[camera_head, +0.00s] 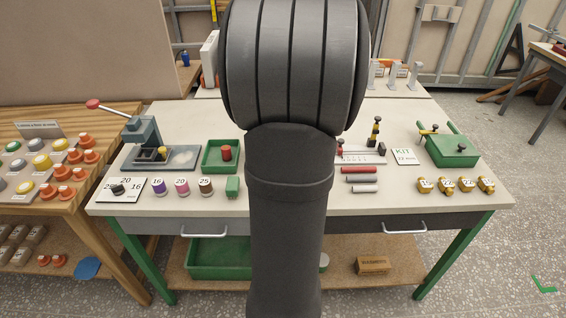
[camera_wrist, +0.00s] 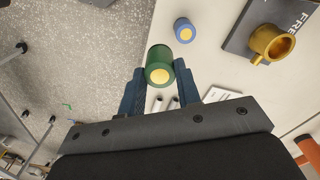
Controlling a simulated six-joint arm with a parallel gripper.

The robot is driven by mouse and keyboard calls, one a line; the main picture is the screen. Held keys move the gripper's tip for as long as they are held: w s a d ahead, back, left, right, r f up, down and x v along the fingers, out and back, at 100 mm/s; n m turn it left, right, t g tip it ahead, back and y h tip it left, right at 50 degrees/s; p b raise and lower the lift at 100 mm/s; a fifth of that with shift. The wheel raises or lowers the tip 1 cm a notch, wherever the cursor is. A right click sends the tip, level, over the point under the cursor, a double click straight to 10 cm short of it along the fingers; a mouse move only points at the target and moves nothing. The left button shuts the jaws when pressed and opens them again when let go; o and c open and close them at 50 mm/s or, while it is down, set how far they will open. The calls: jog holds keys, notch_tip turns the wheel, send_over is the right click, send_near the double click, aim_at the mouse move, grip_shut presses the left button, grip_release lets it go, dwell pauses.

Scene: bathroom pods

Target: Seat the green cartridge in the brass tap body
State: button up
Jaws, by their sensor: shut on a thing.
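The green cartridge (camera_wrist: 159,55), a short cylinder with a yellow end, sits between the two finger tips of my gripper (camera_wrist: 160,72) in the wrist view. My gripper is shut on it. The brass tap body (camera_wrist: 262,41), with a round open mouth, stands to the right on a dark grey lettered plate (camera_wrist: 240,35). The cartridge is apart from the tap body, to its left in the picture. In the head view my arm covers the middle of the bench and hides the gripper, cartridge and tap body.
A blue cartridge (camera_wrist: 184,30) stands on the pale bench top (camera_wrist: 215,70) between the green one and the tap body. In the head view several brass fittings (camera_head: 465,185), a green box (camera_head: 450,150) and a green tray (camera_head: 208,158) are on the bench.

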jog(key=w+d+r+n, duration=0.2)
jog(key=w, duration=0.5)
jog(key=w+d+r+n, duration=0.2)
jog(key=w, duration=0.5)
jog(key=shift+w+a+f, duration=1.05)
jog(key=shift+a+f, duration=0.5)
jog(key=shift+f, duration=0.25)
jog(key=shift+w+a+f, duration=1.1)
jog(key=shift+a+f, duration=0.5)
jog(key=shift+f, duration=0.15)
jog(key=shift+w+a+f, duration=1.05)
jog(key=shift+a+f, duration=0.5)
jog(key=shift+f, duration=0.25)
jog(key=shift+f, duration=0.1)
jog(key=shift+f, duration=0.1)
jog(key=o, duration=1)
jog(key=shift+c, duration=0.2)
